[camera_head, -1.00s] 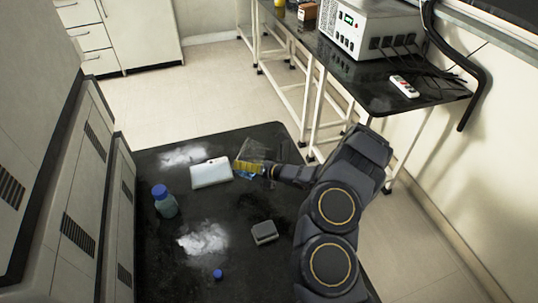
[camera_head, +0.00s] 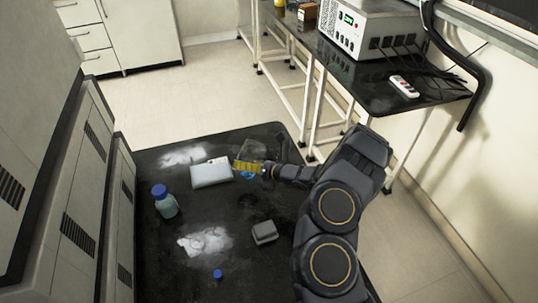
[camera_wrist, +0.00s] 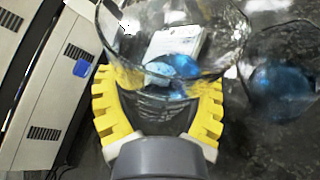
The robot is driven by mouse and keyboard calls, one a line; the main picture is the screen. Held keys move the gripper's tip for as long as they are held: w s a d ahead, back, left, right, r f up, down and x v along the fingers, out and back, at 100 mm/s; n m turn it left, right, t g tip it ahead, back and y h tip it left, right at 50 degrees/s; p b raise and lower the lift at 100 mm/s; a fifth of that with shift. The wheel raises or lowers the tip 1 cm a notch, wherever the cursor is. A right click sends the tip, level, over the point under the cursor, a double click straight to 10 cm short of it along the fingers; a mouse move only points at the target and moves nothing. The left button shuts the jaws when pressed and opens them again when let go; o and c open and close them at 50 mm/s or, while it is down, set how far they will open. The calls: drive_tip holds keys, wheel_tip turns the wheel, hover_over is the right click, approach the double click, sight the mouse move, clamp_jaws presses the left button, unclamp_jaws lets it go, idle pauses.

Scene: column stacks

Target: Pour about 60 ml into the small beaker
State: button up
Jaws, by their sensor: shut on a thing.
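My gripper (camera_head: 250,168) is at the far part of the black table. In the wrist view its yellow fingers (camera_wrist: 160,82) are shut around a clear glass beaker (camera_wrist: 112,38). This held beaker has blue liquid (camera_wrist: 180,66) in it and looks tilted. The held glass also shows faintly in the head view (camera_head: 254,148). A second glass vessel with blue liquid (camera_wrist: 285,88) stands at the right of the wrist view, beside the held beaker. I cannot tell whether liquid is flowing between them. The second vessel is hard to make out in the head view.
A white flat box (camera_head: 211,173) lies left of my gripper. A blue-capped bottle (camera_head: 165,204) stands at the left. A grey block (camera_head: 265,232) and a small blue cap (camera_head: 217,273) lie nearer. Whitish patches (camera_head: 204,243) mark the black tabletop (camera_head: 170,275).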

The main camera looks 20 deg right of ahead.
drive_tip(key=shift+r, duration=0.15)
drive_tip(key=shift+w+r+n, duration=0.1)
drive_tip(key=shift+r+n, duration=0.3)
drive_tip(key=shift+r, duration=0.15)
drive_tip(key=shift+a+h, duration=0.1)
drive_tip(key=shift+h, duration=0.2)
drive_tip(key=shift+n+h, duration=0.4)
drive_tip(key=shift+n, duration=0.4)
drive_tip(key=f, duration=0.5)
drive_tip(key=shift+s+a+f, duration=0.3)
drive_tip(key=shift+a+f, duration=0.05)
drive_tip(key=shift+a, duration=0.05)
drive_tip(key=shift+s+a+f+n+t+h+b, duration=0.2)
drive_tip(key=shift+a+n+h, duration=0.2)
drive_tip(key=shift+n, duration=0.2)
drive_tip(key=shift+s+a+f+n+t+h+b, duration=0.1)
drive_tip(key=shift+a+f+n+t+h, duration=0.15)
drive_tip(key=shift+n+h, duration=0.25)
drive_tip(key=shift+s+a+f+n+t+h, duration=0.15)
drive_tip(key=shift+n+t+h, duration=0.15)
drive_tip(key=shift+n, duration=0.4)
